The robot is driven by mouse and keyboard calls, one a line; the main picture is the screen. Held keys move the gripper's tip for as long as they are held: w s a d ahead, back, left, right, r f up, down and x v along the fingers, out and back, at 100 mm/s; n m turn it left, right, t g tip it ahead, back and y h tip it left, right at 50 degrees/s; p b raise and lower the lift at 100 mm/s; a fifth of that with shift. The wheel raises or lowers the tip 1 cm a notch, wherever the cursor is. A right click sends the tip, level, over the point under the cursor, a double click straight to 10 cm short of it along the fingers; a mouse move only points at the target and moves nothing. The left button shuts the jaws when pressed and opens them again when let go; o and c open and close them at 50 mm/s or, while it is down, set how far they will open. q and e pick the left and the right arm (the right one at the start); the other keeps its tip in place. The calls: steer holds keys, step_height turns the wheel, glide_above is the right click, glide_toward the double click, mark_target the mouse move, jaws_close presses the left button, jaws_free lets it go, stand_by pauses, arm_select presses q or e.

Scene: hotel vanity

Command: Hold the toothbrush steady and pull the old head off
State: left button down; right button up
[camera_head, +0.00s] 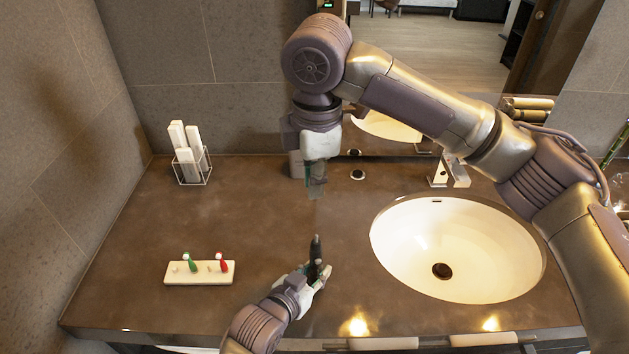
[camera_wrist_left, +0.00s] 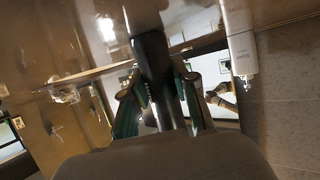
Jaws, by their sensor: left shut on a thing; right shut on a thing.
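The dark toothbrush handle (camera_head: 316,250) stands roughly upright above the counter, near its front edge. My left gripper (camera_head: 314,276) is shut around its lower part. The handle (camera_wrist_left: 151,55) also shows in the left wrist view, between the fingers of my left gripper (camera_wrist_left: 160,88). No brush head shows on the handle's top in the head view. My right gripper (camera_head: 316,188) points down above the back of the counter, apart from and beyond the handle. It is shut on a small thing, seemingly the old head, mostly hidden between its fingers.
A pale stand (camera_head: 200,272) with small pegs holds a green piece (camera_head: 191,263) and a red piece (camera_head: 222,262) at the left.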

steer(key=shift+r, duration=1.05)
steer(key=shift+r, duration=0.3)
steer(key=shift+r, duration=5.65)
arm_select(q)
steer(key=c, duration=0.8)
jaws_free()
steer(key=shift+s, duration=0.1)
